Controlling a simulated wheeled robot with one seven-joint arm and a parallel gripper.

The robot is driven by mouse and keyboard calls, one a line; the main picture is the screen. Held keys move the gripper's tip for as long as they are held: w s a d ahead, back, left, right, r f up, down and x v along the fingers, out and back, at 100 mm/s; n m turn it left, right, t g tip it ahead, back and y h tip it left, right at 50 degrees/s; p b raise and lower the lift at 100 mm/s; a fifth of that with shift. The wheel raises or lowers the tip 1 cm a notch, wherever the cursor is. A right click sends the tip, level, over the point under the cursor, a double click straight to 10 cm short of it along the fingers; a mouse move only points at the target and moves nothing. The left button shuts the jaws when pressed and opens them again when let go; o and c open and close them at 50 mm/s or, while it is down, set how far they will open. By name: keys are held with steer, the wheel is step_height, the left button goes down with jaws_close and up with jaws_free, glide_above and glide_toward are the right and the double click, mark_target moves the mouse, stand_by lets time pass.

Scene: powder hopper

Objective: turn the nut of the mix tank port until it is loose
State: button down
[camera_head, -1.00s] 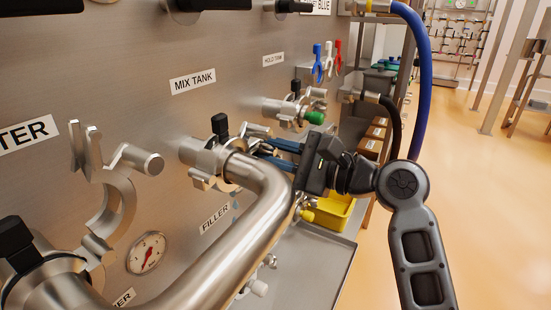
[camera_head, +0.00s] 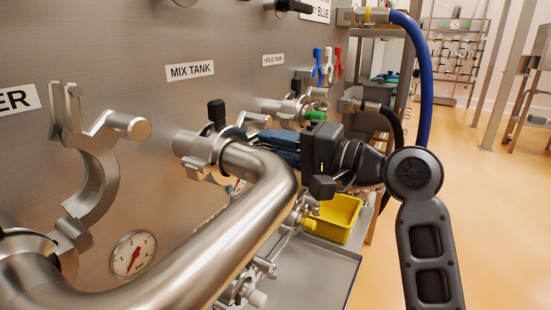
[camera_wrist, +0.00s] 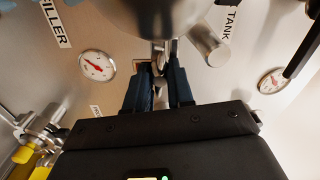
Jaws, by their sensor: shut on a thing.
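The mix tank port (camera_head: 196,146) is on the steel panel below its MIX TANK label (camera_head: 190,71), with a clamp around the end of a bent steel pipe (camera_head: 262,168). A black knob (camera_head: 217,112) stands up from the clamp. My gripper (camera_head: 250,140) reaches in from the right with blue fingers at the right side of the clamp. In the wrist view, my gripper (camera_wrist: 160,76) is shut on a small metal piece, the nut (camera_wrist: 159,62), just below the pipe. The nut is mostly hidden by the fingers, and I cannot tell how loose it is.
An open clamp (camera_head: 98,170) hangs on the left port. A pressure gauge (camera_head: 133,254) sits below it. The hold tank port (camera_head: 292,108) is behind my gripper. A yellow bin (camera_head: 338,217) stands on the steel tray at lower right. The floor at right is open.

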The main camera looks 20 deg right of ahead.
steer(key=c, duration=1.4)
jaws_free()
steer(key=shift+a+n, duration=0.15)
steer(key=shift+n, duration=0.55)
steer(key=shift+c, duration=0.2)
steer(key=shift+o, duration=1.2)
steer(key=shift+s+f, duration=0.1)
steer(key=p+v, duration=0.1)
steer(key=v, duration=0.8)
steer(key=shift+p, duration=0.35)
